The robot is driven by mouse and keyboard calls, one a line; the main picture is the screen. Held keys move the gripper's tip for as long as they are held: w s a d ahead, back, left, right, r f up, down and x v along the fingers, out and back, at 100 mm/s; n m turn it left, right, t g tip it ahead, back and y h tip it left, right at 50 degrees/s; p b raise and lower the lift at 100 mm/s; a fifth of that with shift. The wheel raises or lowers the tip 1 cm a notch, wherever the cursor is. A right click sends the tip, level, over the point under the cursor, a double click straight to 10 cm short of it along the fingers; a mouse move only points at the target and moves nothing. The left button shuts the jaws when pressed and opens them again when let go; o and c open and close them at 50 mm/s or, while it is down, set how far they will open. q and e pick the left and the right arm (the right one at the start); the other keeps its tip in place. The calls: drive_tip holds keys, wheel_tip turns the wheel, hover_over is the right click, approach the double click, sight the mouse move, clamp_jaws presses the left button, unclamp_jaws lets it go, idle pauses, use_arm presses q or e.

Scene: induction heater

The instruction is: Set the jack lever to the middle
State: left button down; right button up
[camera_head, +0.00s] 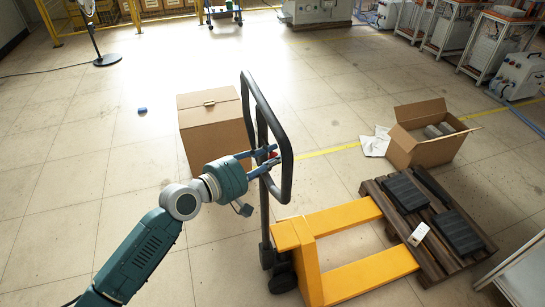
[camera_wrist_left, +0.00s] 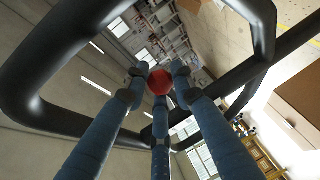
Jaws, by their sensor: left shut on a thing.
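The pallet jack has a yellow body with forks (camera_head: 312,255) and a black loop handle (camera_head: 287,165) standing upright. Its lever has a red knob (camera_head: 272,155) inside the handle loop. My left gripper (camera_head: 267,159) reaches into the loop from the left and is shut on the red lever knob. In the left wrist view the red knob (camera_wrist_left: 160,82) sits between the blue fingertips of the gripper (camera_wrist_left: 160,90), with the black handle frame (camera_wrist_left: 25,100) around them. The fingers hide the lever's stem, so its exact setting cannot be told. My right gripper is not in view.
A closed cardboard box (camera_head: 212,125) stands just behind the handle. A wooden pallet (camera_head: 455,255) with dark blocks lies by the forks. An open carton (camera_head: 430,140) stands behind it. A small blue object (camera_head: 142,110) lies on the floor. The floor at left is mostly clear.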

use_arm(q)
drive_tip(key=shift+s+f+g, duration=0.25)
drive_tip(key=shift+f+g, duration=0.05)
drive_tip(key=shift+f, duration=0.25)
drive_tip(key=shift+d+f, duration=0.1)
drive_tip(key=c, duration=1.5)
unclamp_jaws()
drive_tip(key=shift+o, duration=0.2)
drive_tip(key=shift+w, duration=0.2)
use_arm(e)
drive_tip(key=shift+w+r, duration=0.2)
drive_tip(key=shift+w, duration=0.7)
use_arm(q)
drive_tip(key=shift+r, duration=0.3)
drive_tip(key=v, duration=1.2)
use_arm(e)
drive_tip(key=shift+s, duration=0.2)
use_arm(q)
drive_tip(key=shift+f, duration=0.15)
